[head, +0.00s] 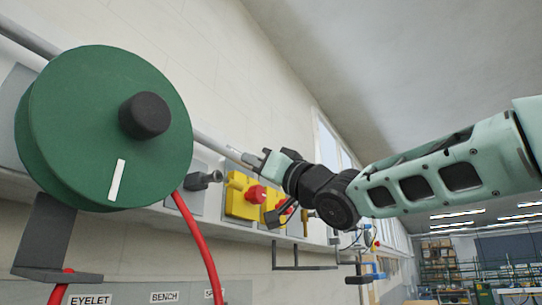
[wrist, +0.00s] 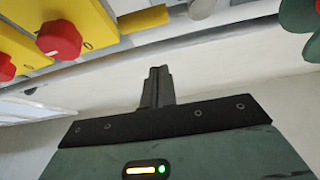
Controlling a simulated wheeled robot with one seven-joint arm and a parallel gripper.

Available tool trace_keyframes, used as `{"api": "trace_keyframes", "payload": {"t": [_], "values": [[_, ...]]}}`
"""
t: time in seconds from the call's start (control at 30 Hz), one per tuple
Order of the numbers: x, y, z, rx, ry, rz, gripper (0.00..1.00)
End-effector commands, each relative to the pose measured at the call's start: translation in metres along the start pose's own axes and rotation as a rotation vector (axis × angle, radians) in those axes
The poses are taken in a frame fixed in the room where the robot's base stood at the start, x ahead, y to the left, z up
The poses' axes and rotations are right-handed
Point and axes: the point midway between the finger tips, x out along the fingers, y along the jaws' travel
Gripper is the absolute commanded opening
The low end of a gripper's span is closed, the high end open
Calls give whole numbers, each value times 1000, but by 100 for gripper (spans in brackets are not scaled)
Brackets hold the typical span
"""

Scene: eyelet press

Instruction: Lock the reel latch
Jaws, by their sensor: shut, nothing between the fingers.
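A large green reel (head: 75,130) fills the left of the head view, with a black round knob (head: 145,115) at its hub and a white stripe (head: 117,180) on its face below the knob. No separate latch part can be made out with certainty. My gripper (head: 250,159) is to the right of the reel, apart from it, near the wall. In the wrist view its fingers (wrist: 157,86) are together, with nothing between them. A green rounded edge at the top right of the wrist view (wrist: 298,14) may be the reel.
Yellow boxes with red knobs (head: 243,196) sit on the wall rail below my gripper; one also shows in the wrist view (wrist: 60,38). A grey fitting (head: 203,180) is left of them. A red hose (head: 198,240) hangs below the reel. A dark bracket (head: 45,235) stands lower left.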

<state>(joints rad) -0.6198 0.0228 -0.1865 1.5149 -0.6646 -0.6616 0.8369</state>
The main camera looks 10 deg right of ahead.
Motion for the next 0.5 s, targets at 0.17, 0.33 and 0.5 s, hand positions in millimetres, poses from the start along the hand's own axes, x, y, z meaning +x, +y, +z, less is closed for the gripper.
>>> {"api": "trace_keyframes", "payload": {"t": [0.17, 0.33, 0.5], "values": [[12, 0, 13, 4, -5, 1, 0], [6, 0, 30, 3, -3, 0, 0], [2, 0, 38, 1, -1, 1, 0]]}}
